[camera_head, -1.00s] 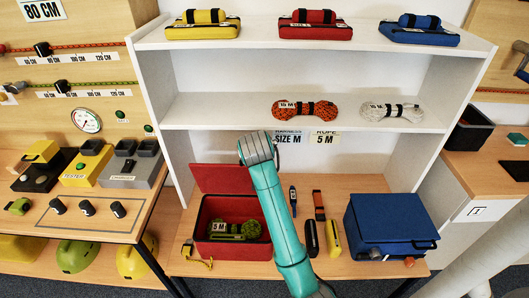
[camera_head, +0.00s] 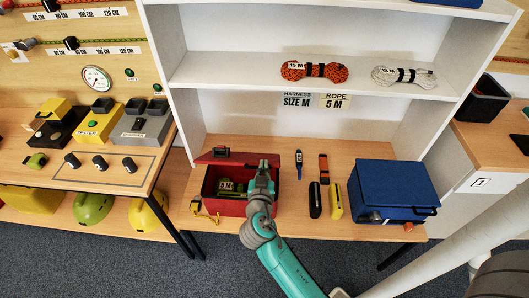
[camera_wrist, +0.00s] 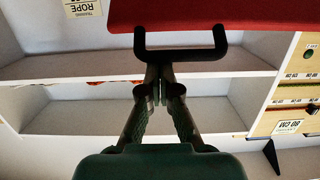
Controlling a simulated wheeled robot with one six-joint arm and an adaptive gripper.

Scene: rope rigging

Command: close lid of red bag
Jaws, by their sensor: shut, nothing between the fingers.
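The red bag (camera_head: 212,186) sits on the wooden bench with its top uncovered. Its red lid (camera_head: 237,157) stands up at the back, seen as a narrow strip, with a black handle (camera_head: 221,151) at its top edge. A green rope with a "5 M" label (camera_head: 227,185) lies inside. My gripper (camera_head: 263,168) is over the right part of the bag and hides some of it. In the wrist view my shut, empty gripper (camera_wrist: 158,75) points at the black handle (camera_wrist: 180,53) under the red lid (camera_wrist: 210,15). Contact cannot be told.
A blue case (camera_head: 393,190) stands right of the bag. Black (camera_head: 315,199) and yellow (camera_head: 336,201) devices lie between them, with small tools behind. A shelf (camera_head: 310,88) with orange and white ropes rises behind. A testing table (camera_head: 90,165) is at the left.

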